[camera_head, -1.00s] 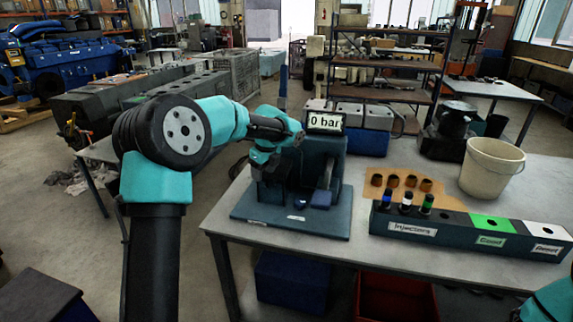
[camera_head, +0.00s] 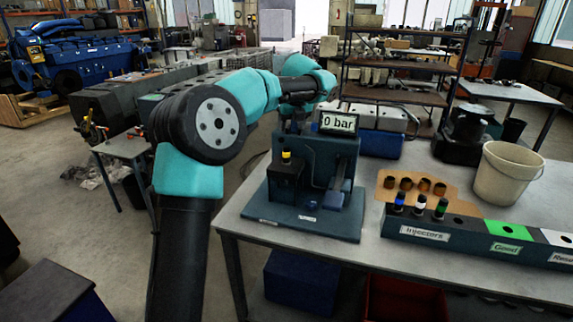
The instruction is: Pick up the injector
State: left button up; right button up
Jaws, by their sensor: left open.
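An injector with a yellow band (camera_head: 286,157) stands upright in the dark block of the blue test stand (camera_head: 318,218). The stand's display reads "0 bar" (camera_head: 339,122). My left gripper (camera_head: 292,123) is open above the yellow-banded injector, apart from it, and its fingers are small and dark in this view. Three more injectors stand in the rack part labelled "Injectors" (camera_head: 424,233): one with a blue band (camera_head: 398,201), one with a white band (camera_head: 419,203) and one with a green band (camera_head: 441,208). My right gripper is out of view.
The rack also has a green "Good" part (camera_head: 505,231) and a white part (camera_head: 558,237) at the right. Several brown cups (camera_head: 407,184) lie on a tan sheet behind it. A white bucket (camera_head: 507,172) stands at the back right. Bare table lies between stand and rack.

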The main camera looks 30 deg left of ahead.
pick_arm(q)
send_over(286, 162)
jog(key=f, duration=0.9)
jog(key=shift+s+d+f, duration=0.15)
jog(key=shift+d+f, duration=0.15)
jog(key=shift+d, duration=0.05)
jog(key=shift+x, duration=2.6)
jog(key=shift+d, duration=0.15)
grip_shut()
